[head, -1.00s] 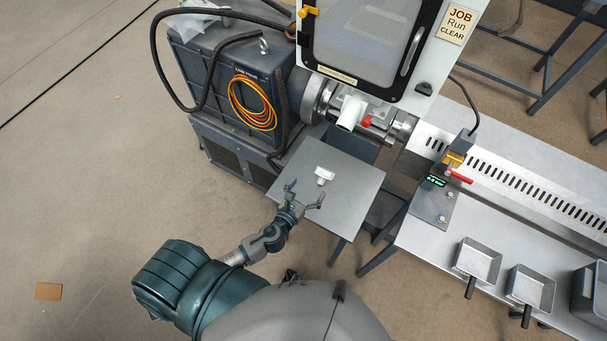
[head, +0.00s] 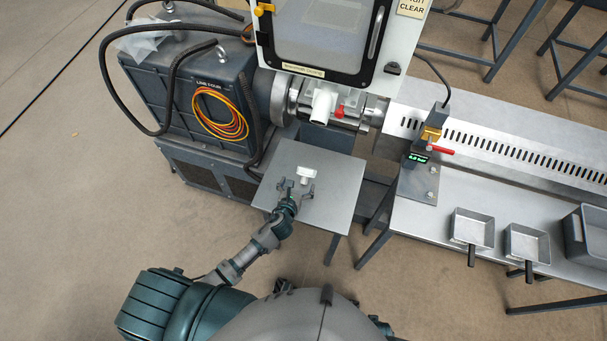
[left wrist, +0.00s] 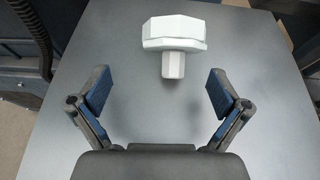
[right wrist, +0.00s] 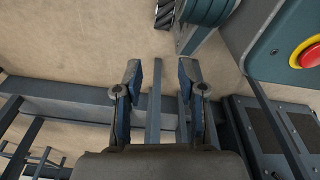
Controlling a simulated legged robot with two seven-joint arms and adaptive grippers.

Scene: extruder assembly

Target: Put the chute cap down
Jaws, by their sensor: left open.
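The white chute cap (head: 307,172) lies on the small grey table (head: 335,190). In the left wrist view the cap (left wrist: 175,33) has a wide faceted head and a short narrower stem (left wrist: 173,65) pointing toward my gripper. My left gripper (head: 296,188) is open and empty just on the near side of the cap. Its fingertips (left wrist: 157,88) stand apart on either side of the stem's line, and I see no contact with the cap.
Behind the table stands the extruder with a white chute (head: 323,105) and a red handle (head: 340,112). A dark cabinet (head: 190,95) with coiled orange cable is at left. A bench with metal trays (head: 472,228) is at right. The near part of the table is clear.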

